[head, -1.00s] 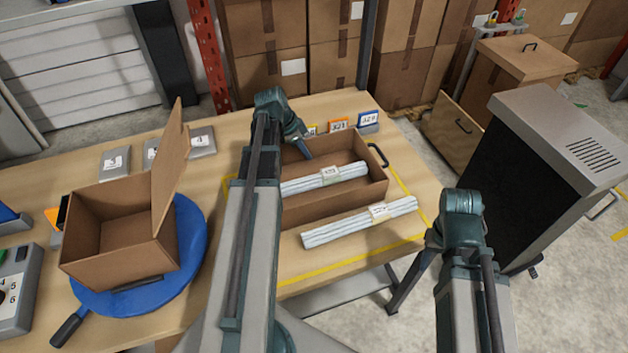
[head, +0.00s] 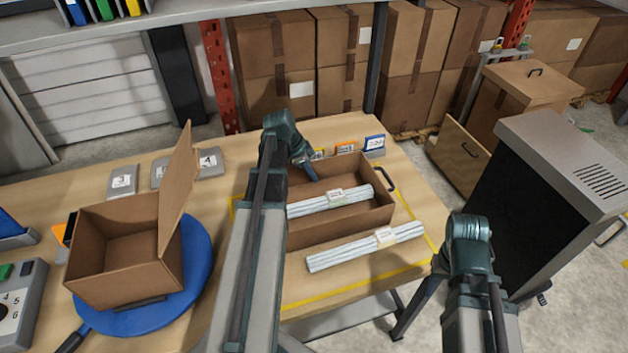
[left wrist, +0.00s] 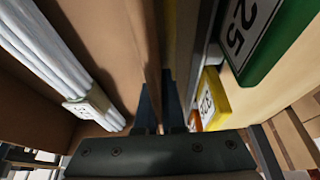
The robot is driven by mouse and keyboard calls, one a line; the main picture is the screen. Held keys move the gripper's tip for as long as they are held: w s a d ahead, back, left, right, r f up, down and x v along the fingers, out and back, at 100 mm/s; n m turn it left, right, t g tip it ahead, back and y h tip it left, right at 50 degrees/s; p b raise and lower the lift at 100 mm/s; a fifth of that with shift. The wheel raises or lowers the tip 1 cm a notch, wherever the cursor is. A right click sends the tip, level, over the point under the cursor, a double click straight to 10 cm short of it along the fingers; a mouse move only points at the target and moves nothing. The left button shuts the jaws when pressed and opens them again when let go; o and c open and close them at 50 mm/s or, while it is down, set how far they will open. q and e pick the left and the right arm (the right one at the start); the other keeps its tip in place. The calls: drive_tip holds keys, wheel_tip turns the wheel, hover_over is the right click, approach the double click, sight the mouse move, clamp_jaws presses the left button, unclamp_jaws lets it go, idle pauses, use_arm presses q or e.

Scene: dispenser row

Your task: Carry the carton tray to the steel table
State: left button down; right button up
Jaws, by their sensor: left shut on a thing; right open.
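The carton tray (head: 360,221), a shallow brown box with a dark handle (head: 383,178) at its right end, sits on the wooden-topped table. One bundle of white rods (head: 308,205) lies inside it. My left gripper (head: 311,174) reaches down to the tray's far side; in the left wrist view its fingers (left wrist: 160,108) are shut on the brown wall, beside the bundle. My left arm hides the tray's left end. My right arm shows at the lower right, but its gripper is hidden. I cannot pick out a steel table.
A second bundle of rods (head: 365,247) lies in front of the tray, inside a yellow outline. An open carton (head: 120,270) stands on a blue turntable (head: 198,262) at left. Number cards (head: 374,145) stand behind the tray. A grey cabinet (head: 560,150) stands right of the table.

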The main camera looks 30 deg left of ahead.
use_arm(q)
wheel_tip(320, 180, up, 10)
drive_tip(key=p, duration=0.9)
drive_tip(key=shift+f, duration=0.1)
